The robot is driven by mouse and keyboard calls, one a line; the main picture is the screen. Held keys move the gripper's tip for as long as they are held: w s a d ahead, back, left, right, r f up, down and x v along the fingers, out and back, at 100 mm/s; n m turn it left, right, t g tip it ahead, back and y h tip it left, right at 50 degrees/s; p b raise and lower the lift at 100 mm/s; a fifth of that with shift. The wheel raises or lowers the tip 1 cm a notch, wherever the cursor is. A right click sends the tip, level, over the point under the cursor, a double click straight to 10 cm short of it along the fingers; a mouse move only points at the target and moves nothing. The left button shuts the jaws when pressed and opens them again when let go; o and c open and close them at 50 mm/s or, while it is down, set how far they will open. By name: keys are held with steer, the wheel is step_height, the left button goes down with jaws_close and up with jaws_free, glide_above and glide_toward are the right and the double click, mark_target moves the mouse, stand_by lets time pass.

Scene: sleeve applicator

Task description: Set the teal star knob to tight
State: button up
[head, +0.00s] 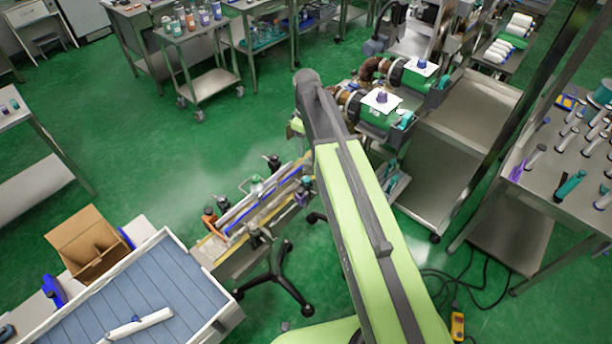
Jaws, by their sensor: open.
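The narrow applicator (225,262) stands on a black wheeled base left of my arm. It carries a blue strip, a yellowish edge and several small knobs or posts. A small green-and-white fitting (257,184) stands on its far side, and an orange one (209,216) at its left end. A dark purple fitting (302,198) sits at its right end, close to my arm.
Two green machines with white plates (382,101) and teal parts stand beyond my arm at upper right. A tool table (535,180) is at right. A blue-grey conveyor (150,290) and open cardboard box (88,243) are at lower left. Green floor is open at left.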

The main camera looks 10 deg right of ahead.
mark_target(306, 179)
step_height(306, 179, down, 18)
steer(key=b, duration=1.7)
steer(key=shift+r+b, duration=0.2)
steer(key=shift+b, duration=0.1)
steer(key=shift+r, duration=0.1)
jaws_close()
